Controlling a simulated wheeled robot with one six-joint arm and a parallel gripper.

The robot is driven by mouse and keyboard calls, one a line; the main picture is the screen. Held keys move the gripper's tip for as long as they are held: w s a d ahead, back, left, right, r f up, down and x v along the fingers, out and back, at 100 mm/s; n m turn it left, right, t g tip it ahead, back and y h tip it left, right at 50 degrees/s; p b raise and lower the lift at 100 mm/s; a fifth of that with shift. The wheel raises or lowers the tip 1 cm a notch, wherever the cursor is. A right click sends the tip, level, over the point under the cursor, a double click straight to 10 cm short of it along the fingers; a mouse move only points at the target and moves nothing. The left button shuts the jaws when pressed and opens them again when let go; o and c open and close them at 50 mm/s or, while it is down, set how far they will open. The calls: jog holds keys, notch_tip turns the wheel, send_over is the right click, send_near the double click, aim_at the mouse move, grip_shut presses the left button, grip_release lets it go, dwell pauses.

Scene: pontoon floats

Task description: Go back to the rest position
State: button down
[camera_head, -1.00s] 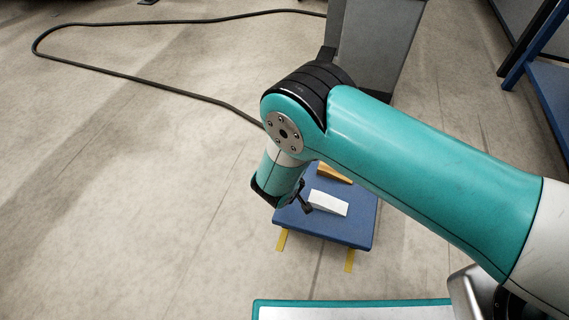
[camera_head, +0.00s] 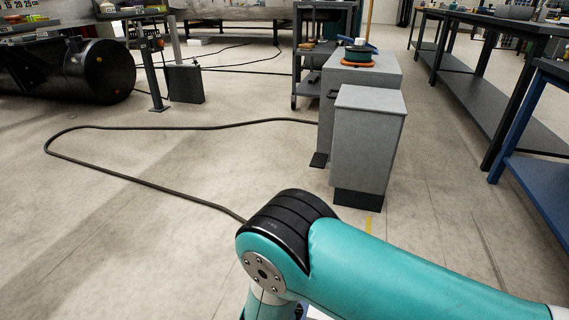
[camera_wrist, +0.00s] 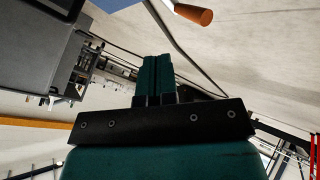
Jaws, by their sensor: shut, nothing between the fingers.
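My gripper (camera_wrist: 157,77) shows in the wrist view with its two dark green fingers together and nothing between them. In the head view my arm fills the lower right, and the gripper itself is out of sight below the frame. In the wrist view an orange-brown rounded piece (camera_wrist: 193,15) lies at the top beyond the fingers, apart from them. A blue surface (camera_wrist: 112,4) shows at the top edge.
A grey cabinet (camera_head: 367,140) stands on the floor beyond my arm. A black cable (camera_head: 160,128) loops across the floor at left. A black tank (camera_head: 75,75) lies at far left. Workbenches (camera_head: 535,115) line the right.

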jog(key=d+r+m+g+p, duration=0.1)
jog(key=d+r+m+g, duration=0.15)
jog(key=r, duration=1.05)
jog(key=d+r+m+g+p, duration=0.1)
jog(key=d+r+m+g, duration=0.2)
jog(key=r, duration=1.1)
jog(key=s+d+r+n+g+y, duration=0.1)
jog(key=s+d+r, duration=0.2)
jog(key=s+r, duration=0.35)
jog(key=s+d+r+n+g+y+p, duration=0.1)
jog(key=s+d+r+y, duration=0.1)
jog(key=s+d+r, duration=0.35)
jog(key=s+d+r+n+g+y, duration=0.1)
jog(key=s+d+r, duration=0.1)
jog(key=s+r, duration=0.6)
notch_tip(320, 180, up, 36)
jog(key=s+p, duration=0.1)
jog(key=p, duration=3.7)
jog(key=shift+a+r, duration=0.2)
jog(key=shift+r, duration=0.05)
jog(key=shift+s, duration=0.1)
